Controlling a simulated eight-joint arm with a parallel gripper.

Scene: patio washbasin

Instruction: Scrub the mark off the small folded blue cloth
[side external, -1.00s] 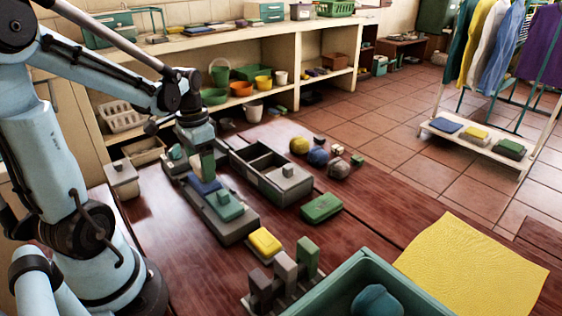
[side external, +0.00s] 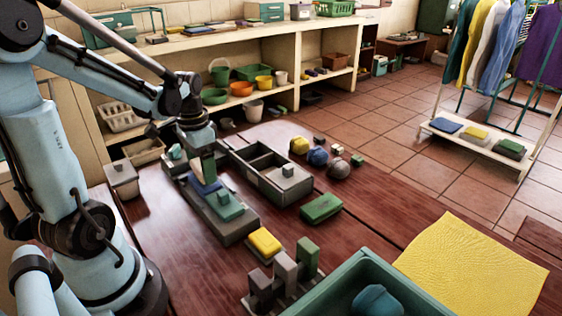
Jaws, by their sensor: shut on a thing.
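The small folded blue cloth (side external: 204,187) lies on a long grey tray (side external: 232,231) left of the middle of the side external view. Any mark on the cloth is too small or hidden to make out. A teal folded piece (side external: 226,207) with a small block on top lies on the same tray, just in front of the blue cloth.
A divided grey box (side external: 267,182) stands close to the right. A yellow sponge (side external: 264,243), a green block (side external: 321,208) and a rack of upright blocks (side external: 284,274) are nearer the camera. A teal tub (side external: 352,280) and yellow cloth (side external: 475,270) lie front right.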

